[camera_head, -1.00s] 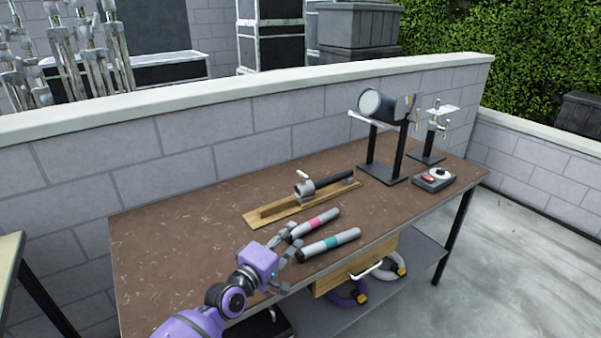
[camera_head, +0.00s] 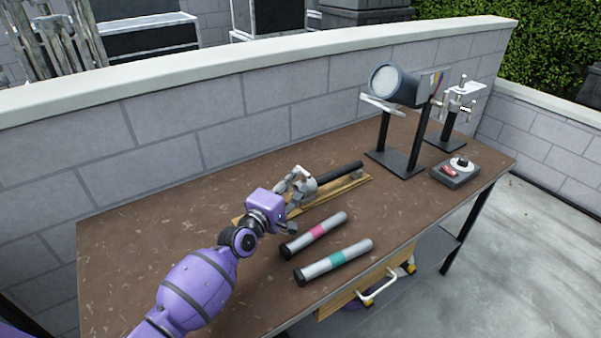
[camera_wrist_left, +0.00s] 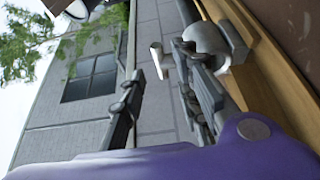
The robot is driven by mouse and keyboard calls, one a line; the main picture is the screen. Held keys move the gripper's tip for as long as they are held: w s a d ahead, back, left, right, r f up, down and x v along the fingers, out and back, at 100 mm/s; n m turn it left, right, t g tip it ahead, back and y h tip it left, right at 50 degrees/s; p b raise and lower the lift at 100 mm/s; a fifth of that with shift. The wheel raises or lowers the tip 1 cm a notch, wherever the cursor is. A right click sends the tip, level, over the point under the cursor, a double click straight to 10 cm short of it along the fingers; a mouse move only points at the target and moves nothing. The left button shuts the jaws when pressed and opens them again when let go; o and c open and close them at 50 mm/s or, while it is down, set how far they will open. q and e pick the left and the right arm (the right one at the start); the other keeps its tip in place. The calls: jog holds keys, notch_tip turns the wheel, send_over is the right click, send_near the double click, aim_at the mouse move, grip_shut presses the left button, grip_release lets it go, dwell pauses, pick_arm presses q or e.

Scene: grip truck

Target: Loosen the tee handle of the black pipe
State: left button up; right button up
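The black pipe (camera_head: 345,170) lies in a grey clamp (camera_head: 309,186) on a wooden board (camera_head: 352,187) on the workbench. In the left wrist view, the clamp (camera_wrist_left: 208,40) is at the upper right and the small white tee handle (camera_wrist_left: 157,62) shows between the finger lines, near the tips. I cannot tell its exact depth. My left gripper (camera_head: 296,185) is at the clamp's near left end and covers much of it in the head view. In the left wrist view its fingers (camera_wrist_left: 160,80) are apart, with nothing gripped. My right gripper is not in view.
Two grey tubes lie in front of the board, one with a pink band (camera_head: 316,231) and one with a teal band (camera_head: 336,258). A lamp on a stand (camera_head: 394,85) and a small control box (camera_head: 456,172) stand at the right. A block wall (camera_head: 220,120) runs behind the bench.

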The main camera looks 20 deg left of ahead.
aim_at(302, 173)
pick_arm(q)
jog(key=w, duration=0.3)
jog(key=shift+w+d+f, duration=0.15)
jog(key=shift+w+d, duration=0.2)
jog(key=shift+d, duration=0.05)
jog(key=shift+w, duration=0.35)
jog(key=c, duration=0.7)
grip_shut()
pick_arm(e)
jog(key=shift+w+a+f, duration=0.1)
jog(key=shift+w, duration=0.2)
